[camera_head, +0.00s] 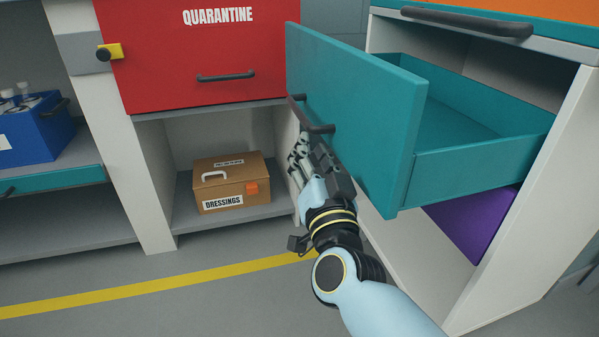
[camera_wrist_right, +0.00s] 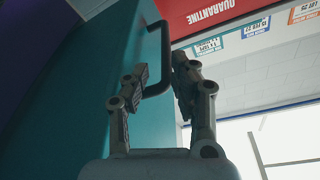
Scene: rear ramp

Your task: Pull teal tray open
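The teal tray (camera_head: 345,110) is a drawer that stands out from the white cabinet at the right, its inside showing empty where visible. Its dark bar handle (camera_head: 312,118) is on the front face; the handle also shows in the right wrist view (camera_wrist_right: 157,50). My right gripper (camera_head: 318,150) is at the handle in the head view. In the right wrist view the right gripper (camera_wrist_right: 161,78) has its fingers apart, with the handle between or just beyond the fingertips; contact cannot be told. My left gripper is not in view.
A red QUARANTINE drawer (camera_head: 190,50) is to the left, above a cardboard DRESSINGS box (camera_head: 232,184) on a shelf. A purple panel (camera_head: 472,222) lies below the tray. A blue bin (camera_head: 35,132) stands far left. The grey floor with a yellow line (camera_head: 150,289) is clear.

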